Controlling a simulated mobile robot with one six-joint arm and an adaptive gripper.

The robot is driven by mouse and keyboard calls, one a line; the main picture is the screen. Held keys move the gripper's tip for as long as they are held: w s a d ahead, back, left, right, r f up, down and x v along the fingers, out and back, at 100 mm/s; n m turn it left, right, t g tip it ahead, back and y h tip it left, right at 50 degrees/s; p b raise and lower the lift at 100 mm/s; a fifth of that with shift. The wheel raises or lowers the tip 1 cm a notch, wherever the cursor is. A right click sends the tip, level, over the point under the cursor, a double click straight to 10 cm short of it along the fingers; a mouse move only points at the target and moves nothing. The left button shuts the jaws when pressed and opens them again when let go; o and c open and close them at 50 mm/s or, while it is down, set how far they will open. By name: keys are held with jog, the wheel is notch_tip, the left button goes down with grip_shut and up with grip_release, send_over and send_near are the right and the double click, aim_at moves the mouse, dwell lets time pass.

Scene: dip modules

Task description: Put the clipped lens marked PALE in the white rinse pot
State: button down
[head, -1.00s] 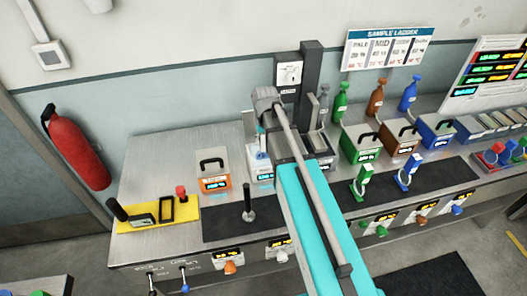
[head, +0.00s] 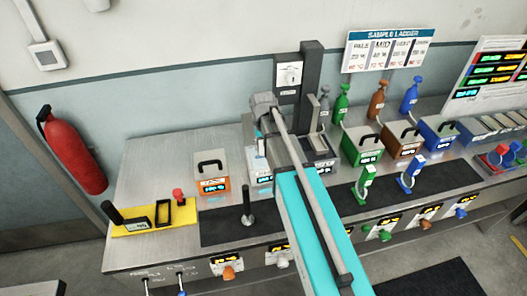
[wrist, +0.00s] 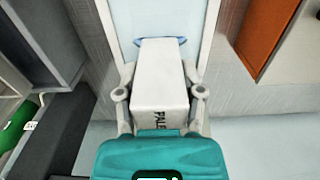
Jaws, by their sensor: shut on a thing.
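My gripper (wrist: 160,88) is shut on the white clip (wrist: 160,75) marked PALE, one finger on each side of it. A bluish edge of the lens (wrist: 181,41) shows at the clip's far end; the rest of the lens is hidden. Below and beyond it, a white-rimmed pot (wrist: 214,12) with a pale blue inside lies under the clip. I cannot tell whether the lens is inside the pot or above it. In the head view, the white pot (head: 264,181) stands on the bench, partly hidden by my arm and gripper.
An orange pot (head: 211,186) with a black handle stands to the left. Green (head: 362,156), brown (head: 402,150) and blue (head: 438,140) lidded pots stand to the right. A dark upright instrument (head: 308,85) rises behind. A black mat (head: 225,232) lies in front.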

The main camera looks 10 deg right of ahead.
jog(key=shift+f+b, duration=0.7)
jog(key=shift+f, duration=0.55)
jog(key=shift+c, duration=1)
grip_release()
jog(key=shift+r, duration=0.2)
notch_tip(320, 180, up, 12)
jog(key=p, duration=1.2)
jog(key=shift+s, duration=0.1)
